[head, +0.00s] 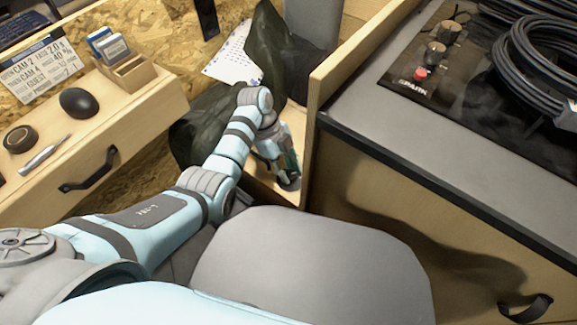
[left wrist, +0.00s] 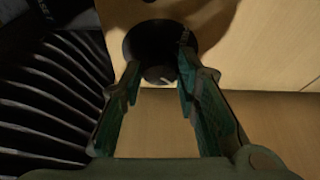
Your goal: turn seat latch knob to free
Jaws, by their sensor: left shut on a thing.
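The seat latch knob (left wrist: 152,40) is a dark round knob on a pale wooden panel, at the top middle of the left wrist view. My left gripper (left wrist: 158,72) has its two green-lined fingers on either side of the knob, shut on it. In the head view my left gripper (head: 287,172) reaches down into the narrow wooden recess beside the cabinet, and the knob is hidden there behind the fingers. I cannot read the knob's turn position, as the area is dark. My right gripper is not in view.
A tall wooden panel (head: 347,58) and the grey-topped cabinet (head: 440,172) stand close on the right of the gripper. Dark crumpled bags (head: 205,125) lie behind my left arm. Black ribbed slats (left wrist: 45,90) run along the left of the wrist view. A drawer unit (head: 120,130) stands at left.

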